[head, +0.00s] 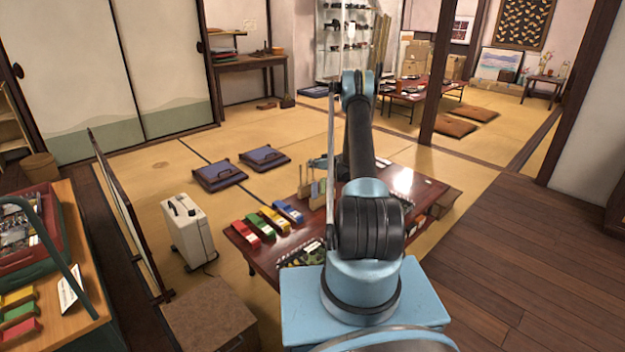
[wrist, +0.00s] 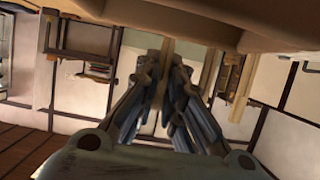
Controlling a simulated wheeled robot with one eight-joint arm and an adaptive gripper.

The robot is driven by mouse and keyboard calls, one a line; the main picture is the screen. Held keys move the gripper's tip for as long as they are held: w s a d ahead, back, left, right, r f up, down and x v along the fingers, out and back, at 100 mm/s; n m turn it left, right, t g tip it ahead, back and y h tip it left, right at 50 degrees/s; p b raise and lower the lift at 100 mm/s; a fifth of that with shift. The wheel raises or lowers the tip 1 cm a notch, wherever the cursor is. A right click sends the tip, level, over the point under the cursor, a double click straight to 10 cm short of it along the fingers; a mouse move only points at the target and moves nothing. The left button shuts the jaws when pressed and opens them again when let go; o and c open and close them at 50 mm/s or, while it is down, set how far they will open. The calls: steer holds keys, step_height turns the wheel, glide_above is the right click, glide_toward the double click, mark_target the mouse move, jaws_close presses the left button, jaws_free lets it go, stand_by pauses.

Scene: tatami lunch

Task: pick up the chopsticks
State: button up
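I cannot make out the chopsticks for certain in either view. My gripper (head: 322,163) is small in the head view, over the far left part of the low reddish-brown table (head: 268,262), beside upright wooden pieces (head: 318,192). My arm hides much of the table. In the wrist view my gripper (wrist: 167,72) has its two fingers converging, with a narrow gap between the tips. A brown upright strip (wrist: 167,50) shows in line with that gap. I cannot tell whether the fingers touch it. A large beige surface (wrist: 200,20) fills the top of that view.
Red (head: 260,228), yellow (head: 274,219) and blue (head: 288,211) boxes stand along the low table's left side, with a green one between. A white case (head: 187,232) stands left of the table. Dark blue cushions (head: 219,176) lie behind on the tatami. Wooden floor (head: 510,270) is clear at right.

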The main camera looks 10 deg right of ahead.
step_height(320, 180, up, 19)
steer(key=shift+f, duration=0.2)
stand_by(2.0)
